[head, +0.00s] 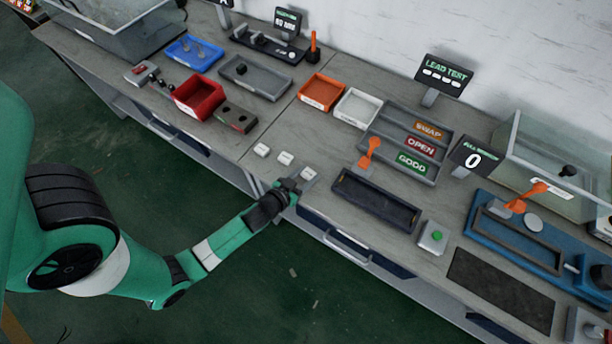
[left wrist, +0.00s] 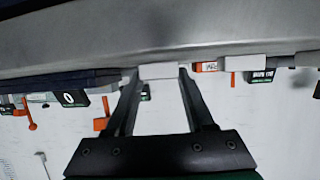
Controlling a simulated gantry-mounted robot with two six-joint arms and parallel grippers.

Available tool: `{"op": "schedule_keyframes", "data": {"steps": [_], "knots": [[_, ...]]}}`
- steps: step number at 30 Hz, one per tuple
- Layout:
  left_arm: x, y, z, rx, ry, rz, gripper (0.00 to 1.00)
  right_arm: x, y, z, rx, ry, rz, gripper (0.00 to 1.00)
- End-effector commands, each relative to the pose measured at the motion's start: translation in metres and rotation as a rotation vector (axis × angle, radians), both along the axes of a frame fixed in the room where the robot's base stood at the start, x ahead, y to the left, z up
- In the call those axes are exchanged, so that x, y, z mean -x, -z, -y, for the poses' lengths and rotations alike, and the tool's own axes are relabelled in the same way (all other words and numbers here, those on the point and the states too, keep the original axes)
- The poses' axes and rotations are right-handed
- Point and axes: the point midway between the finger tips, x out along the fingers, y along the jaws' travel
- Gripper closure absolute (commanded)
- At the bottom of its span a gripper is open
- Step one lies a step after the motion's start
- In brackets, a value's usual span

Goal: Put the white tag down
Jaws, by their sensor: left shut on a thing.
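My left gripper (head: 298,180) is at the front edge of the bench, with its fingers shut on a white tag (head: 309,173). In the left wrist view the held tag (left wrist: 160,71) sits between the two fingertips (left wrist: 158,74). It is at or very close to the bench top; I cannot tell whether it touches. Two more white tags, a middle one (head: 285,158) and a left one (head: 262,150), lie on the bench to the left of the gripper in the head view. My right gripper is not in view.
A grey sorting tray (head: 372,146) and a white bin (head: 357,108) stand further back. A red bin (head: 199,96) is to the left. Bare bench lies behind the tags.

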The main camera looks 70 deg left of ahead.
Motion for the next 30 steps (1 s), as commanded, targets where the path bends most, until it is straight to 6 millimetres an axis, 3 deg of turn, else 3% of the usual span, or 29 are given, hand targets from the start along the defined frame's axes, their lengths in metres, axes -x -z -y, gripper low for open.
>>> {"op": "schedule_keyframes", "data": {"steps": [4,5,10,20,25,29,30], "knots": [[0.000,0.004,0.000,0.000,0.000,0.000,0.98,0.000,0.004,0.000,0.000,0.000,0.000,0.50],[0.000,0.004,0.000,0.000,0.000,0.000,0.45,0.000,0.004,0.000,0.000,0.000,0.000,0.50],[0.000,0.002,0.000,0.000,0.000,0.000,0.17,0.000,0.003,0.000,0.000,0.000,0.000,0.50],[0.001,0.003,0.000,0.000,0.000,-0.001,0.17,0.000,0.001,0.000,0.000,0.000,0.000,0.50],[0.022,-0.008,0.013,0.000,0.001,-0.001,0.17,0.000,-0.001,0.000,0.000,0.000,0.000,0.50],[0.050,-0.028,0.020,0.002,-0.002,-0.003,0.17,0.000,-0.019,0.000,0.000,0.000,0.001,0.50],[0.057,-0.026,0.026,0.001,0.001,-0.003,0.17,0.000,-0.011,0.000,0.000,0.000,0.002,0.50]]}}
